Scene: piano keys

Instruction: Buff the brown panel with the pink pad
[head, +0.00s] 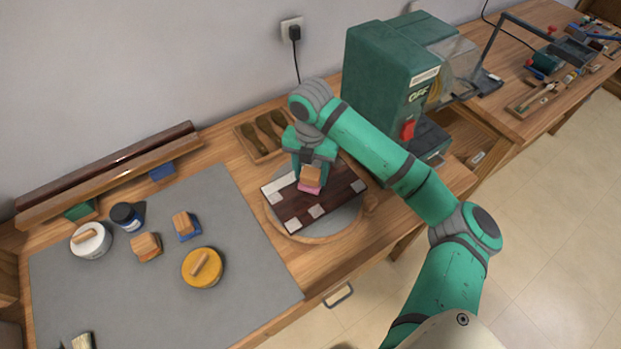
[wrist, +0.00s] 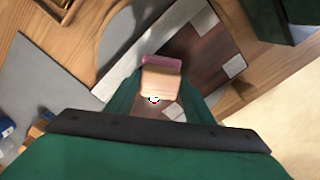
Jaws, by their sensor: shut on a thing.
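The brown panel (head: 291,209) is a dark wooden board with pale square patches, lying on a round grey turntable with a wooden rim (head: 318,237). It also shows in the wrist view (wrist: 203,65). My gripper (head: 311,166) is over the panel, shut on the wooden handle block of the pink pad (head: 309,189). In the wrist view the pad's pink edge (wrist: 161,62) shows beyond the wooden block, over the panel near a pale patch. The pad looks to be at or just above the panel; I cannot tell whether it touches.
An orange-based block (head: 146,248), a blue-based block (head: 186,226), a yellow round tin (head: 203,267), a white tin (head: 91,240) and a dark blue jar (head: 126,216) stand on the grey mat (head: 250,300). A tall green machine (head: 385,85) is close on the right. A tray of brown tools (head: 262,138) lies behind the turntable.

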